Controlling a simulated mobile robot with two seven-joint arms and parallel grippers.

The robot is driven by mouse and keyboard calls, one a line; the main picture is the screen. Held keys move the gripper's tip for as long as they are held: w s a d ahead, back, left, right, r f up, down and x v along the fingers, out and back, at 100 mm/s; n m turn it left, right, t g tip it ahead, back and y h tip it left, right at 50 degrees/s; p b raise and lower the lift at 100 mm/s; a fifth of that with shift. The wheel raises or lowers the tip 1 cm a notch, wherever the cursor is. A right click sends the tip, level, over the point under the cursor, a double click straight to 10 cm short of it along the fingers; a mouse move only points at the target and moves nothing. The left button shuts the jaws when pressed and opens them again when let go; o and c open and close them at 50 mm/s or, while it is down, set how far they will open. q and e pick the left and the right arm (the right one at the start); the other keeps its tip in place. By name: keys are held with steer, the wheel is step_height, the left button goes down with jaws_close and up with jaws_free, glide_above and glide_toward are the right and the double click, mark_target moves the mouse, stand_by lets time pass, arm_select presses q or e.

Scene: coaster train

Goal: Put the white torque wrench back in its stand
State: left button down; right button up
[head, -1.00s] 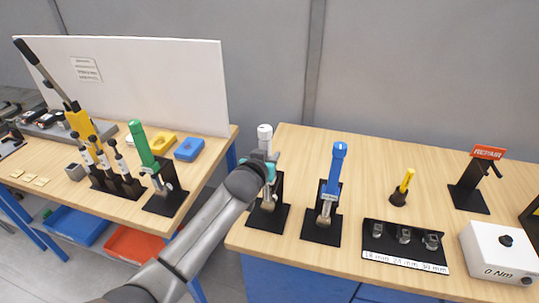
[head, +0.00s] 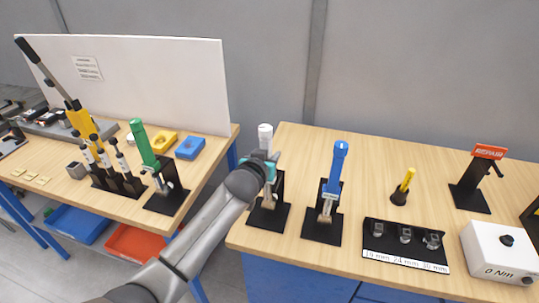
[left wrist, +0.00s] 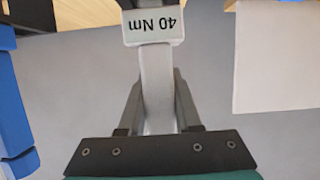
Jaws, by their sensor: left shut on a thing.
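The white torque wrench (head: 265,137) stands upright at its black stand (head: 268,214), the left one of two stands at the near left of the right bench. My left gripper (head: 272,168) reaches it from the left and is shut on the wrench, below its white handle. The gripper and wrist hide part of the wrench and stand, so I cannot tell whether the wrench is seated. In the left wrist view the wrench shaft (left wrist: 156,75) runs between the two fingers (left wrist: 157,110), with an upside-down "40 Nm" label (left wrist: 152,27). My right gripper is not in view.
A blue wrench in its stand (head: 323,227) is close to the right. A socket tray (head: 403,254), yellow tool (head: 404,188), REPAIR stand (head: 468,195) and white 0 Nm box (head: 492,262) lie further right. A green wrench (head: 144,146) stands on the left bench.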

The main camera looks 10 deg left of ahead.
arm_select(q)
steer(key=shift+f+b, duration=0.4)
stand_by(0.6)
